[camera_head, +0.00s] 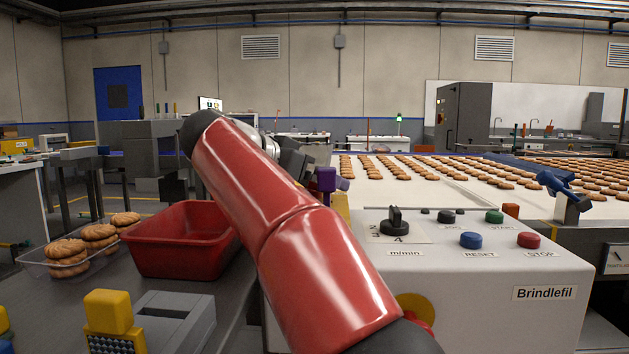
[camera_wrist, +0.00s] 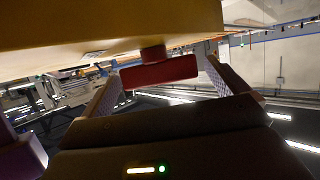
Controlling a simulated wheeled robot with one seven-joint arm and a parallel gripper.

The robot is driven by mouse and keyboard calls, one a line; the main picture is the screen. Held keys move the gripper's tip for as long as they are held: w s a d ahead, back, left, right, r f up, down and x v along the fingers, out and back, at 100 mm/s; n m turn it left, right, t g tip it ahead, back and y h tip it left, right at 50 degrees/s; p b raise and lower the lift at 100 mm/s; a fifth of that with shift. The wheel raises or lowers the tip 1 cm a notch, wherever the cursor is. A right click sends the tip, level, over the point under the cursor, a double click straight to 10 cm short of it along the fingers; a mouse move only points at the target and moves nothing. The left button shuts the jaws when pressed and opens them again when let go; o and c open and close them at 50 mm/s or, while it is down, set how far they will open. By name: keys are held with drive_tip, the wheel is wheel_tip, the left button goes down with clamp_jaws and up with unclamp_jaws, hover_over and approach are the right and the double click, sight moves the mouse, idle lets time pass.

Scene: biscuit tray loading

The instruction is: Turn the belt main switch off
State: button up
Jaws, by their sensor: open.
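In the wrist view, the switch has a red bar handle (camera_wrist: 160,72) on a short stem under a yellow surface (camera_wrist: 100,22). My gripper (camera_wrist: 162,78) is open, with one finger to each side of the handle. Gaps show between the handle and the fingers, and I cannot see contact. In the head view, my red arm crosses the middle and my gripper cannot be made out clearly. The belt's grey control box (camera_head: 460,290) stands at the right. A yellow disc (camera_head: 412,300) with a red part shows low on its front, partly behind my arm.
The box top carries a black dial (camera_head: 395,219), a blue RESET button (camera_head: 471,240) and a red STOP button (camera_head: 528,240). A red bin (camera_head: 180,250) and a clear tray (camera_head: 40,268) with biscuits stand left. The belt (camera_head: 400,185) with rows of biscuits lies behind.

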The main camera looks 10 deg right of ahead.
drive_tip(key=shift+w+d+f, duration=0.1)
drive_tip(key=shift+w+d, duration=0.05)
drive_tip(key=shift+d, duration=0.1)
